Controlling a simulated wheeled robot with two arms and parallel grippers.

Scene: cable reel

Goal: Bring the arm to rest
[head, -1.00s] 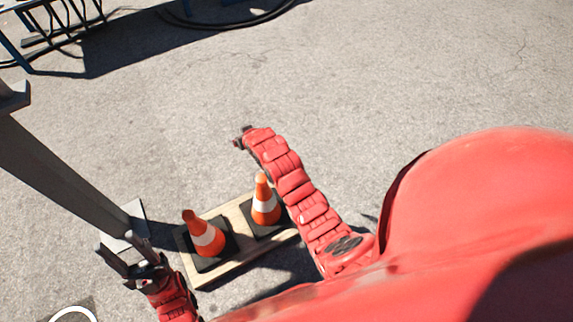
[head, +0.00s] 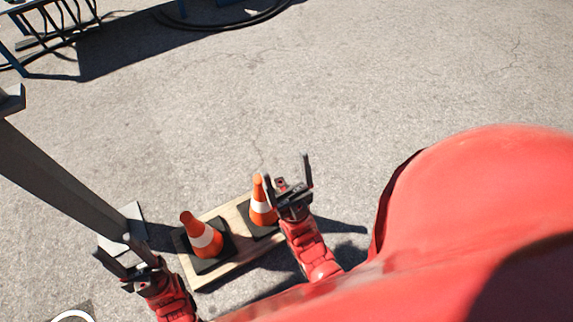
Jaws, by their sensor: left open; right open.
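My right gripper (head: 288,172) is at the end of my red arm in the middle of the head view. Its two dark fingers stand apart with nothing between them, just right of the right-hand cone. My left gripper (head: 121,259) is at the lower left, beside the foot of a grey post. Its jaws look open, and I see nothing held in them. Part of my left arm is cut off by the bottom edge.
Two orange-and-white cones, the left (head: 201,234) and the right (head: 261,203), stand on a wooden board (head: 208,283). A grey post (head: 60,185) rises at left. A blue rack (head: 50,25) and a black cable loop (head: 225,24) lie at the back. Open pavement fills the middle.

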